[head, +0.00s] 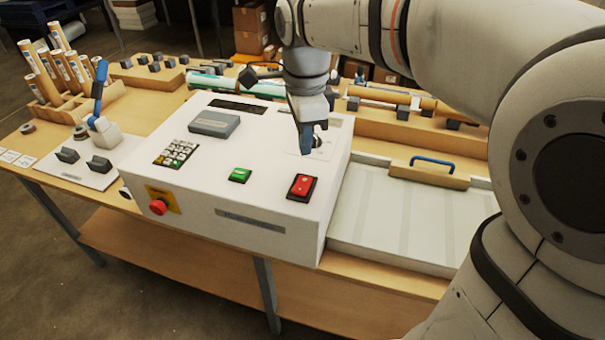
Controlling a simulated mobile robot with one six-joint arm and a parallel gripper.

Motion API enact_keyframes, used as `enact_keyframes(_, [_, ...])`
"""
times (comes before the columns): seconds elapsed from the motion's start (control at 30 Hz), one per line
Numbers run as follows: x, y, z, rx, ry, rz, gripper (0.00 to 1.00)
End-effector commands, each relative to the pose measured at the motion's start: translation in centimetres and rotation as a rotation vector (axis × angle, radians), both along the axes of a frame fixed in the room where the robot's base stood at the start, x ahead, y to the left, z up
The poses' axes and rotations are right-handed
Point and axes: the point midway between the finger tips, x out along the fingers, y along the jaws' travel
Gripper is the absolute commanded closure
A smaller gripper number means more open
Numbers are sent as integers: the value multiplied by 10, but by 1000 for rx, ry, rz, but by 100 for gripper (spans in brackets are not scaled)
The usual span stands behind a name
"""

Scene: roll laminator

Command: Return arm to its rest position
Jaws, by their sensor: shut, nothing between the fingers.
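My arm reaches in from the right in the head view and bends down over the laminator's white control box (240,245). My gripper (306,150) points down above the right part of the box top, beside a small dark knob on a marked plate (318,142). Its fingers are together and hold nothing. I cannot tell whether the tips touch the box.
A blue-handled lever (100,85) stands at left. Cardboard tubes (72,68) stand in a wooden rack at the back left. Rolls and dark blocks line the table's back. Floor shows in front.

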Motion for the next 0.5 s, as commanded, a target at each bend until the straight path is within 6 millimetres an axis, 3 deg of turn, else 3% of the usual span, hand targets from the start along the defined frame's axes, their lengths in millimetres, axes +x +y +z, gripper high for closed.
enact_keyframes(0.37, [0, 0, -1, 0, 0, 0, 100])
enact_keyframes(0.5, [-11, -17, -4, 6, -28, 121, 100])
